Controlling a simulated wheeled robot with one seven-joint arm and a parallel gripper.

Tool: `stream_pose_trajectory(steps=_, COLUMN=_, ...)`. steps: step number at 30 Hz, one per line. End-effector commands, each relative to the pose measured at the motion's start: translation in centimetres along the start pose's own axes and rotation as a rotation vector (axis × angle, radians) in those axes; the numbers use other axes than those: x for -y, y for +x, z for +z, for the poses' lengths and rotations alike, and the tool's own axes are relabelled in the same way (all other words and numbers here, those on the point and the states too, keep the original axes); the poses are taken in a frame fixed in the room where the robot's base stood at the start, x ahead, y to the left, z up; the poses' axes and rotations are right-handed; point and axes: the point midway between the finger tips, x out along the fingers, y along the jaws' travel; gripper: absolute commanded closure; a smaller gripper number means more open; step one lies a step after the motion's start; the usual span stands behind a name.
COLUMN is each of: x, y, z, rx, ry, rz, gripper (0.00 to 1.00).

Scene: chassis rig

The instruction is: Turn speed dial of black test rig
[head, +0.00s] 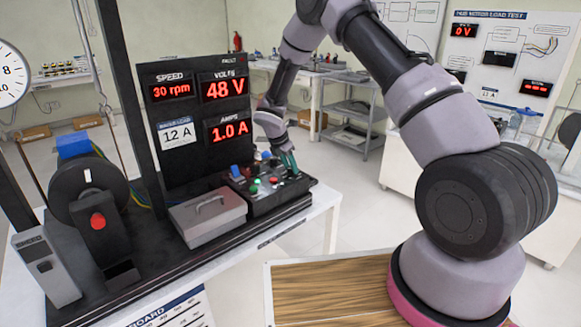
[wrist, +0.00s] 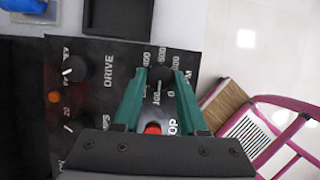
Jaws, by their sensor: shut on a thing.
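The black test rig (head: 188,139) stands on a white bench, with red readouts of 30 rpm, 48 V and 1.0 A. Its sloped control panel (head: 262,204) carries coloured buttons and knobs. In the wrist view, the dark speed dial (wrist: 161,75) sits inside a ring of rpm numbers. My gripper (wrist: 160,73) is over it with its green fingers closed on the dial from both sides. In the head view, my gripper (head: 287,160) reaches down to the panel's right part and the dial is hidden there.
A red button (wrist: 152,129) lies between my fingers, nearer the palm. The drive knob (wrist: 74,69) is at the left. A grey lidded box (head: 207,218) and a black wheel hub (head: 88,190) stand left of the panel.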

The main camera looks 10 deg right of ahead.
Motion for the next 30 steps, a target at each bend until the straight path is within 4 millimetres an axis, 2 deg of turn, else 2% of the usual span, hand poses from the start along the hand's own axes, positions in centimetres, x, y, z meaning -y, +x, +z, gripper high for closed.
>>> stream_pose_trajectory(steps=30, x=-0.52, y=0.18, z=0.24, rx=0.0, ry=0.893, rz=-0.371, gripper=1.0)
